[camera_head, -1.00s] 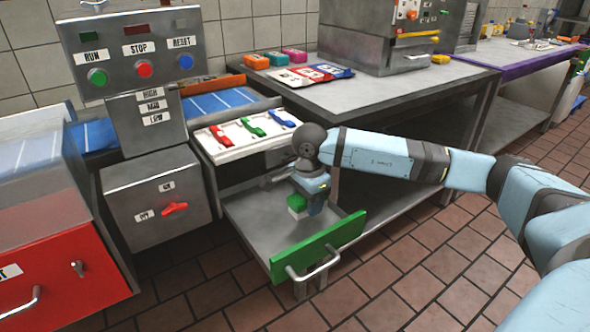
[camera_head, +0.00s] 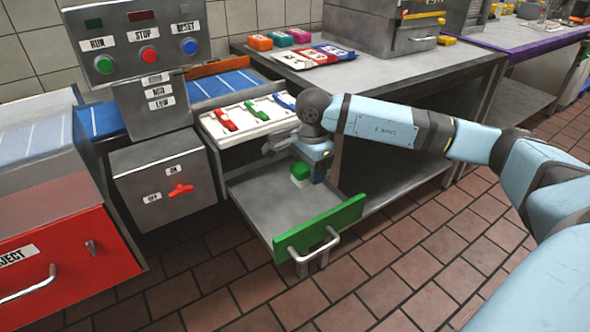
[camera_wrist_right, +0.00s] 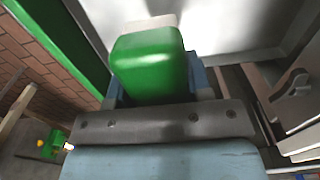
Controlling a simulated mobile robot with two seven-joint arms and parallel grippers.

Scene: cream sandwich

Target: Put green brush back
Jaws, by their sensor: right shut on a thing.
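The green brush (camera_head: 300,169) is a green block with a white part. My right gripper (camera_head: 313,172) is shut on it, over the open grey drawer (camera_head: 262,212) with a green front (camera_head: 320,226). In the right wrist view the green brush (camera_wrist_right: 150,65) fills the space between the jaws, its white part pointing away. The green drawer front (camera_wrist_right: 62,40) is at the upper left there. I cannot tell whether the brush touches the drawer floor. My left gripper is not in view.
A white tray (camera_head: 243,136) with red, green and blue tools is just behind the drawer. A steel table (camera_head: 390,82) with several coloured items stands behind. A control box (camera_head: 165,182) with a red switch is left of the drawer. The drawer floor looks otherwise clear.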

